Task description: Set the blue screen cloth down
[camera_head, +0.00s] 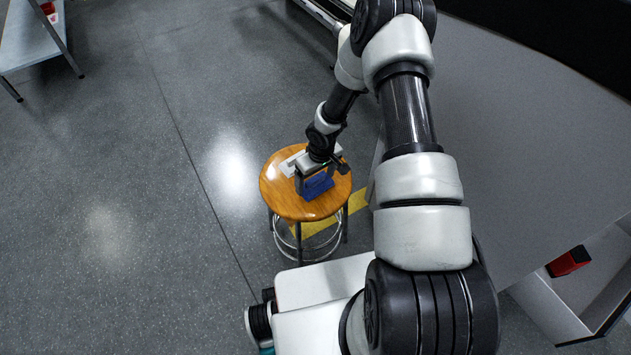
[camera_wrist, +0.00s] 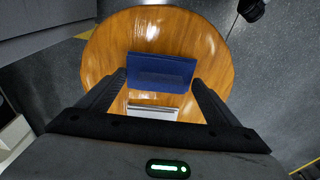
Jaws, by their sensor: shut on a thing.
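The blue screen cloth (camera_wrist: 160,72) is a dark blue folded block between the fingertips of my gripper (camera_wrist: 158,80). In the head view the cloth (camera_head: 317,186) shows below my gripper (camera_head: 314,178), over the round wooden stool top (camera_head: 280,203). My gripper is shut on the cloth. The stool top (camera_wrist: 205,45) fills the middle of the wrist view. I cannot tell whether the cloth touches the wood. A white and grey flat object (camera_wrist: 152,112) lies on the stool beside the cloth; it also shows in the head view (camera_head: 289,166), partly hidden by my gripper.
The stool stands on a grey speckled floor (camera_head: 130,220) beside a large grey surface (camera_head: 530,130). A red item (camera_head: 568,261) sits in a pale open container at the lower right. A shelf (camera_head: 28,38) stands at the upper left. Bare wood shows around the cloth.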

